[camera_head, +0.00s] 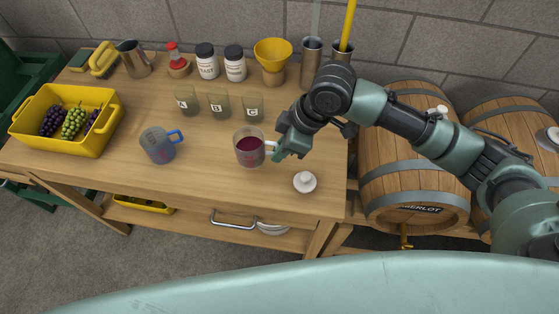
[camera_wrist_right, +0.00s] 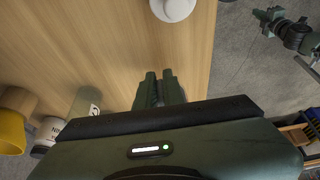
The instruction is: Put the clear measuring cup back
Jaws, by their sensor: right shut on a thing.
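The clear measuring cup (camera_head: 249,151) holds dark red liquid and is upright at the middle of the wooden table. My right gripper (camera_head: 278,150) is shut on its handle, from the cup's right side. Whether the cup's base touches the table is too small to tell. In the right wrist view my right gripper's fingers (camera_wrist_right: 159,88) show close together, and the cup is hidden there. My left gripper (camera_wrist_right: 266,17) seems to show small and far at the upper right of the wrist view, over the floor; its jaws are too small to read.
A blue-handled measuring cup (camera_head: 158,146) stands left. Labelled glasses (camera_head: 219,105) stand behind, with a yellow funnel (camera_head: 273,56) and jars (camera_head: 207,62) at the back. A white knobbed lid (camera_head: 305,182) lies front right. A yellow crate (camera_head: 85,140) holds grapes. The front middle is bare.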

